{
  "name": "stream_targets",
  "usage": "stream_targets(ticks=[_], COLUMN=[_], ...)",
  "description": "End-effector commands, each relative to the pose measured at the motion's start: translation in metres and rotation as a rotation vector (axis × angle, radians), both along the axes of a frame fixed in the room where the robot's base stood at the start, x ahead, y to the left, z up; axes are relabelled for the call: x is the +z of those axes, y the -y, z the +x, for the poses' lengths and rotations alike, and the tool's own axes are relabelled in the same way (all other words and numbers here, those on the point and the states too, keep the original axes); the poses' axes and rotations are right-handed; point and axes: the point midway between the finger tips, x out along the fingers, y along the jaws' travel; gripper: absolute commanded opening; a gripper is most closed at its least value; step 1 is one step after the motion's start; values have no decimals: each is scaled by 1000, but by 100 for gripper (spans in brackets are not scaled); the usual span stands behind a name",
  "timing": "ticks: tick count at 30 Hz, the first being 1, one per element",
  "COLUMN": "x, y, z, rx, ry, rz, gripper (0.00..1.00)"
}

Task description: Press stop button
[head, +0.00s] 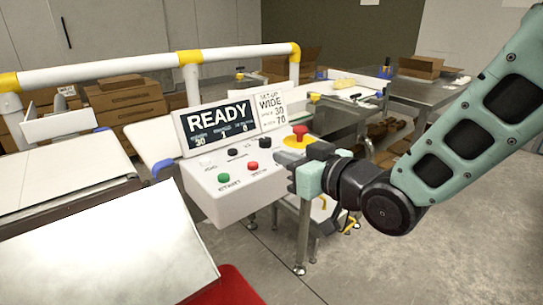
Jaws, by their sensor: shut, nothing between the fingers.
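A white control box (232,190) stands in the middle of the head view. On its top face are a green button (223,178) labelled START and a small red button (252,166) with a label too small to read surely. A large red mushroom button (300,131) on a yellow base is at the box's back right. My gripper (288,172) is shut and empty, just right of the box, its tips pointing left toward it. The small red button is left of the tips, apart from them. Whether the tips touch the box's side I cannot tell.
Black knobs (233,152) sit behind the buttons. A display (216,125) reads READY, with a set-up card (272,109) beside it. A white and yellow guard rail (120,70) runs behind. A light panel (100,250) fills the front left. Floor at the right front is clear.

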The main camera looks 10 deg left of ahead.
Motion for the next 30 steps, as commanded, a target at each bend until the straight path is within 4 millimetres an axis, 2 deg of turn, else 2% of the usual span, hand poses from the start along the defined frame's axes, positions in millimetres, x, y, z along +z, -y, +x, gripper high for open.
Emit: stream_targets(ticks=[7,30], x=[4,1], y=[16,19], z=[-14,-17], rx=[1,-8], ry=[2,-24], rz=[1,-27], gripper=[0,0])
